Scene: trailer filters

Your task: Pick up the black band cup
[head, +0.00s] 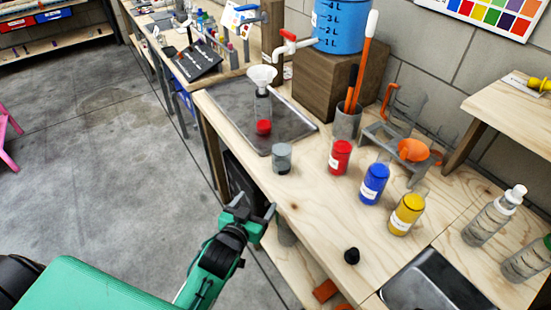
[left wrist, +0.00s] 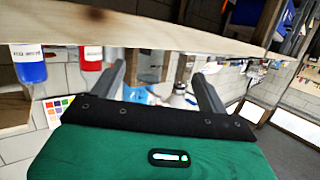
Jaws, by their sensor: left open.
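A small grey cup (head: 282,159) with a darker lower part stands on the wooden counter (head: 312,200), near its front edge. It best fits the black band cup, though the band is hard to make out. My left gripper (head: 252,205) is open and empty, off the counter's front edge, below and left of the cup in the head view. In the left wrist view the picture is upside down; the open fingers (left wrist: 162,76) show with the counter edge (left wrist: 140,30) across the top. I cannot pick out the cup there. My right gripper is not in view.
Red (head: 340,157), blue (head: 374,184) and yellow (head: 406,214) jars stand right of the cup. A funnel bottle (head: 263,105) stands on a grey tray (head: 233,112) behind it. A black cap (head: 351,256) lies nearer. Counter around the cup is mostly bare.

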